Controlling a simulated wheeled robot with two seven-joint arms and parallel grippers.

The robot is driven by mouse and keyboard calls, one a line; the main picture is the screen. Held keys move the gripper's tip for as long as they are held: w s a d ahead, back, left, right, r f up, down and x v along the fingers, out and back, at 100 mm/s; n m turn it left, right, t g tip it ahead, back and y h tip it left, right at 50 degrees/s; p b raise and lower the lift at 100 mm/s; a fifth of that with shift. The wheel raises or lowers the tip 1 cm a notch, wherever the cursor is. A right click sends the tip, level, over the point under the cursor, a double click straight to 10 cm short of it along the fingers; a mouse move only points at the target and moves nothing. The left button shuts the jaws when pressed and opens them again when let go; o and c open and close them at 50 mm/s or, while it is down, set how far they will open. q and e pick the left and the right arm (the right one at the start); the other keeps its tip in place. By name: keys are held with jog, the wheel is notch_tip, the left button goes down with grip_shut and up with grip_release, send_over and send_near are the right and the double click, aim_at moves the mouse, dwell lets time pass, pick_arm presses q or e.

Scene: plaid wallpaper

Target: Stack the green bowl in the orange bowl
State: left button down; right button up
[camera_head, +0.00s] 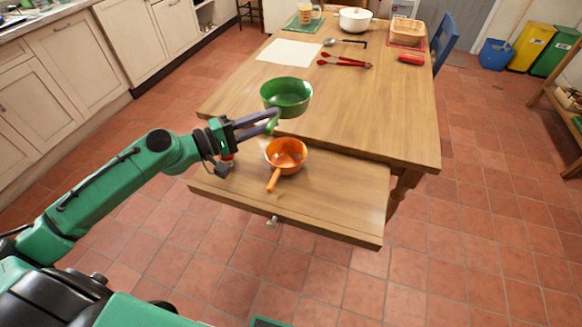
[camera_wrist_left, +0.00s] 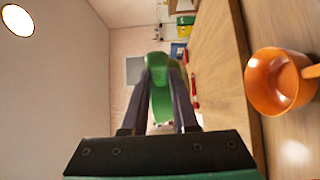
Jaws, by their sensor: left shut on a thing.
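The green bowl (camera_head: 287,96) has a handle and hangs above the front part of the table in the head view. My left gripper (camera_head: 272,121) is shut on its handle, and the bowl also shows between the fingers in the left wrist view (camera_wrist_left: 160,92). The orange bowl (camera_head: 286,154), with its handle toward the front, sits on the lower wooden surface near the table's front. It also shows at the right of the left wrist view (camera_wrist_left: 274,82). The green bowl appears behind and above the orange bowl. My right gripper is not in view.
Farther back on the table (camera_head: 392,115) are red tongs (camera_head: 344,62), a white sheet (camera_head: 289,52), a ladle (camera_head: 345,42), a white pot (camera_head: 355,20), a wicker basket (camera_head: 406,32) and a red item (camera_head: 411,57). A blue chair (camera_head: 444,42) stands at the right. The table's right front is clear.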

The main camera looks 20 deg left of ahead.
pick_arm(q)
jog(key=a+r+m+g, duration=0.1)
jog(key=r, duration=0.1)
jog(key=b, duration=0.3)
send_near(282, 168)
jog(key=shift+h, duration=0.4)
jog(key=w+d, duration=0.1)
jog(key=w+d+r, duration=0.1)
jog(key=d, duration=0.1)
jog(key=w+d+r, duration=0.1)
jog(key=shift+d, duration=0.2)
jog(key=shift+f+b, duration=0.5)
jog(key=c, duration=1)
grip_release()
jog(key=shift+s, duration=0.1)
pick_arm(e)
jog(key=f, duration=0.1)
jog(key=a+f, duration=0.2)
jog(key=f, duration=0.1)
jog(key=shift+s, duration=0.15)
